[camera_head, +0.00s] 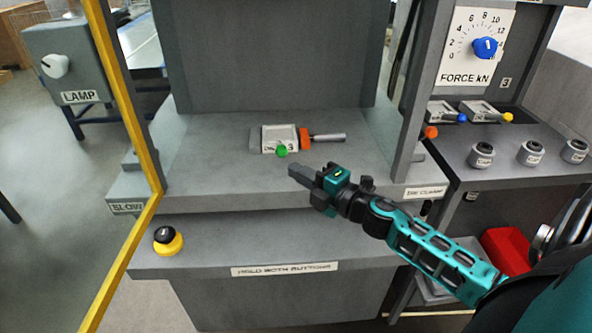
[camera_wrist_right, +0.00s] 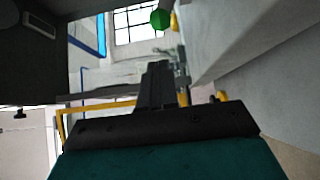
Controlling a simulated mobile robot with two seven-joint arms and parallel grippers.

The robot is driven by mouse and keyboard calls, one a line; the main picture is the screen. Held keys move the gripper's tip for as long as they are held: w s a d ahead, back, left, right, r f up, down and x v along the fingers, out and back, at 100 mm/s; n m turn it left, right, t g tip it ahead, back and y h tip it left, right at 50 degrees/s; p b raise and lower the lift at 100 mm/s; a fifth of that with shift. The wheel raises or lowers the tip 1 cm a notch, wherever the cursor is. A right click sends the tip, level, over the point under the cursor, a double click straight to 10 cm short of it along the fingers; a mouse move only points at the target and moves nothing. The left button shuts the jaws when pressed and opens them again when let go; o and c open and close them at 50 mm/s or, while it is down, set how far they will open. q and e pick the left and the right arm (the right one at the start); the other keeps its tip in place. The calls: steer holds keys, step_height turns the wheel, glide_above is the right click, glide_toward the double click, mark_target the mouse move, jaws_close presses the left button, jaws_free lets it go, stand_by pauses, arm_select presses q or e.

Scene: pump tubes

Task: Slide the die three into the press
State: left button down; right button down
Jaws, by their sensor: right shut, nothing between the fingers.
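The die three (camera_head: 273,135) is a pale grey block with a label ending in 3 and a green knob (camera_head: 281,151) on its front. It rests on the grey press bed (camera_head: 215,165), with a darker grey piece at its left and the orange clamp (camera_head: 305,138) at its right. My right gripper (camera_head: 296,172) is shut and empty, just in front of the die and below the green knob, apart from it. In the right wrist view, the shut fingers (camera_wrist_right: 155,85) point toward the green knob (camera_wrist_right: 160,18) at the top. My left gripper is not in view.
A yellow frame post (camera_head: 130,110) stands at the left and a grey post (camera_head: 412,100) at the right. Two other dies (camera_head: 485,109) sit on the right shelf, under the force dial (camera_head: 485,48). A yellow-based button (camera_head: 168,240) is on the front ledge. The bed's left part is clear.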

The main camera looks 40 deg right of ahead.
steer(key=v, duration=0.8)
steer(key=shift+d+b, duration=0.15)
steer(key=shift+b, duration=0.15)
steer(key=shift+s+f, duration=0.1)
steer(key=shift+f, duration=0.05)
steer(key=s+a+f+m+h, duration=0.1)
steer(key=a+f+m, duration=0.1)
steer(key=f+m, duration=0.1)
steer(key=s+a+f+m+g+h, duration=0.1)
steer(key=a+f+m, duration=0.1)
steer(key=f+m, duration=0.2)
steer(key=s+a+f+m+g+h, duration=0.1)
steer(key=a+f+m, duration=0.1)
steer(key=f+m, duration=0.2)
steer(key=shift+s+a+f+m+h, duration=0.25)
steer(key=shift+s+a+m+h, duration=0.05)
steer(key=shift+m, duration=0.2)
steer(key=s+a+f+m+g+y, duration=0.1)
steer(key=s+a+f+m+g, duration=0.3)
steer(key=a, duration=0.7)
step_height(320, 180, down, 4)
steer(key=shift+s+r+m+g, duration=0.1)
steer(key=shift+s+m+g, duration=0.2)
steer(key=shift+s+m, duration=0.65)
steer(key=shift+d, duration=0.1)
